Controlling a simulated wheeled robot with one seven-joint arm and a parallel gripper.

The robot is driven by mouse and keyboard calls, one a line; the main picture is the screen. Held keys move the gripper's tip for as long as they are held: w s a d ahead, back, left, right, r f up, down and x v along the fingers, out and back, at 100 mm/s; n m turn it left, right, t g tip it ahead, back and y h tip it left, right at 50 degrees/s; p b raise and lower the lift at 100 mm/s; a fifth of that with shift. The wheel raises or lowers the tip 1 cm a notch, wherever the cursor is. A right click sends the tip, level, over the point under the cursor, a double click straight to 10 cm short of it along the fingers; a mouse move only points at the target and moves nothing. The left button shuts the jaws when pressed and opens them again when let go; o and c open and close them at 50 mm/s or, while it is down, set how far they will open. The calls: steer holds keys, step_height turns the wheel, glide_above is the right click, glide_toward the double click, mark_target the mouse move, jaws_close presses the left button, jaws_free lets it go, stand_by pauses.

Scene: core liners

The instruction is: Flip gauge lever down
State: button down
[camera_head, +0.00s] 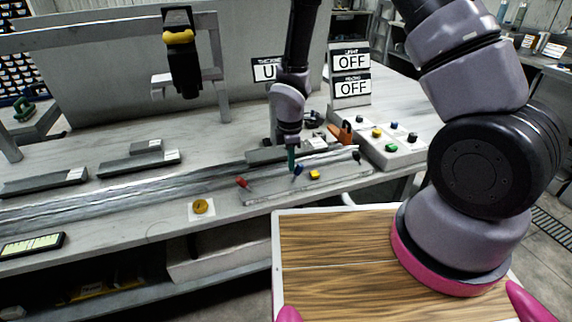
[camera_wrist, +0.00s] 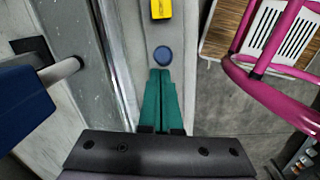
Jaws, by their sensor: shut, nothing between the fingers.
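My gripper (camera_head: 291,168) points down over the grey control strip (camera_head: 340,183) at the bench's front edge. In the wrist view its green fingers (camera_wrist: 161,75) are shut with nothing between them, their tips close to a round blue button (camera_wrist: 162,56). On the strip are a red-tipped lever (camera_head: 243,182), tilted at the left end, a yellow button (camera_head: 314,175) and a black-knobbed lever (camera_head: 356,156) at the right end. A metal rod with a dark blue block (camera_wrist: 25,105) shows left in the wrist view. Which lever is the gauge lever I cannot tell.
A sign (camera_head: 350,88) reads OFF twice; a thickness display (camera_head: 266,70) is partly hidden by my arm. A button box (camera_head: 392,150) stands right of the strip. A yellow disc (camera_head: 200,206) lies left. A wooden-topped tray (camera_head: 330,285) is in front.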

steer(key=shift+a+r, duration=0.1)
steer(key=shift+r, duration=0.05)
steer(key=shift+r, duration=0.65)
steer(key=shift+a, duration=0.1)
steer(key=shift+a+r, duration=0.25)
steer(key=shift+a, duration=0.05)
steer(key=w+d+r, duration=0.1)
steer(key=d+r, duration=0.3)
steer(key=r, duration=0.4)
steer(key=shift+d, duration=0.4)
steer(key=shift+w, duration=0.1)
